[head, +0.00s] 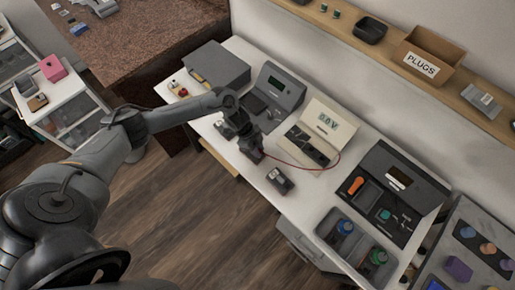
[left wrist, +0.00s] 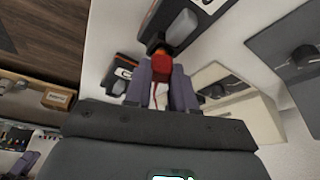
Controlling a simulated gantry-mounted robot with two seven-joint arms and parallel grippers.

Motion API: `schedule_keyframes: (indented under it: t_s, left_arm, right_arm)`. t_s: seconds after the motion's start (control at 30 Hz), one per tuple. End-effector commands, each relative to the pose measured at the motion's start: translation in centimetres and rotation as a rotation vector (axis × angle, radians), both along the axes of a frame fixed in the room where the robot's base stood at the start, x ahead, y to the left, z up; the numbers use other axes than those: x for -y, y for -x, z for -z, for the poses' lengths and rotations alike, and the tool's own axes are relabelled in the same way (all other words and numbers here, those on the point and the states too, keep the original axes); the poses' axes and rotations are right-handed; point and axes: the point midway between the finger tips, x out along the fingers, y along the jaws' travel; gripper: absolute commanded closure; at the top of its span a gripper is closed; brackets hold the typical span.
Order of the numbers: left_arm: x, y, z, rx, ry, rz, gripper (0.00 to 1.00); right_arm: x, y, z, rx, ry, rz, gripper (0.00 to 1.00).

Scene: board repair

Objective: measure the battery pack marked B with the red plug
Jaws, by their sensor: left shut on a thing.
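My left gripper (head: 252,155) is over the front of the white bench, shut on the red plug. In the left wrist view the red plug (left wrist: 161,67) sits between the grey-purple fingers (left wrist: 162,85), its tip at the end of a dark battery pack (left wrist: 180,22). I cannot tell whether they touch. A second dark pack with a white label (left wrist: 122,73) lies beside it. In the head view one pack (head: 280,180) lies right of the gripper; the letters are unreadable. The cream meter (head: 318,132) shows a voltage in small digits, and a red lead runs from it. My right gripper is not in view.
A grey device (head: 275,95) stands behind the gripper. A black test station (head: 390,192) and a grey two-part tray (head: 357,243) are on the right. A PLUGS box (head: 428,58) stands on the shelf above. Bench around the loose pack is partly clear.

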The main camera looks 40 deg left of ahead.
Motion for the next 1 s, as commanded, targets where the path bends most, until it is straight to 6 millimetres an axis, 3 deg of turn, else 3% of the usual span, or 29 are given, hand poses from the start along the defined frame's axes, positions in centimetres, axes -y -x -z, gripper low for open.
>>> schedule_keyframes:
  t_s: [0.83,0.87,1.0]
  left_arm:
    - [0.02,0.0,0.77,0.0,0.0,0.0,1.0]
    - [0.02,0.0,0.77,0.0,0.0,0.0,0.73]
    - [0.02,0.0,0.76,0.0,0.0,0.0,0.51]
  right_arm:
    - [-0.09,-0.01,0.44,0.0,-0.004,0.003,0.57]
    - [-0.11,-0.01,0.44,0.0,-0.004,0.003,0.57]
    - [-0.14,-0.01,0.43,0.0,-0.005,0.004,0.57]
